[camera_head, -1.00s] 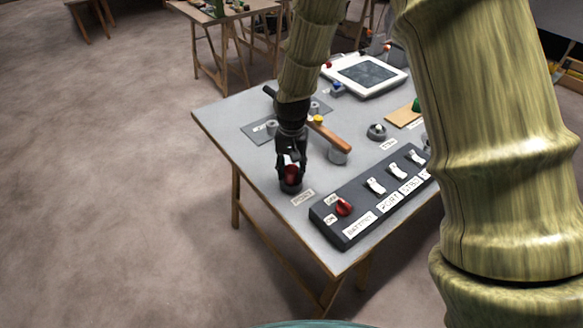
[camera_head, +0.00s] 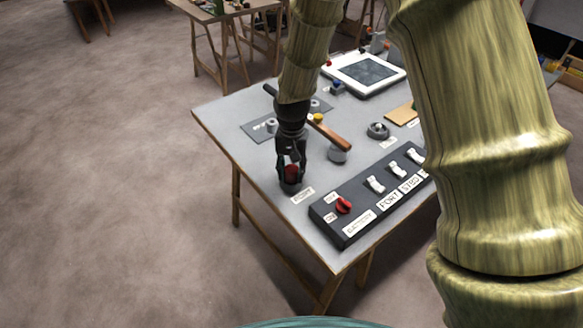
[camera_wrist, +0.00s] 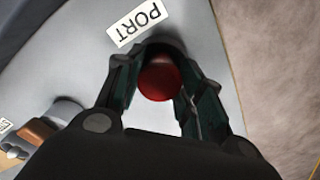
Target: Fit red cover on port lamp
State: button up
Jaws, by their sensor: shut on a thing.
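The red cover (camera_head: 291,171) is between the fingers of my gripper (camera_head: 291,176), at the front left part of the table. My gripper points down and is shut on the cover. The wrist view shows the round red top of the cover (camera_wrist: 159,79) between both fingertips (camera_wrist: 160,85). A dark round base, the port lamp (camera_head: 290,187), is directly below the cover, beside the PORT label (camera_head: 303,194). The fingers hide most of the base, and I cannot tell whether the cover is fully seated on it.
A black switch panel (camera_head: 352,232) with a red knob (camera_head: 344,205) and white switches lies to the right. The grey table (camera_head: 235,113) ends close on the left.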

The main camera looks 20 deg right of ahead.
jog(key=o, duration=0.9)
jog(key=shift+o, duration=0.5)
jog(key=o, duration=0.3)
jog(key=shift+r, duration=0.2)
jog(key=shift+r+p, duration=3.25)
jog(key=shift+r, duration=0.6)
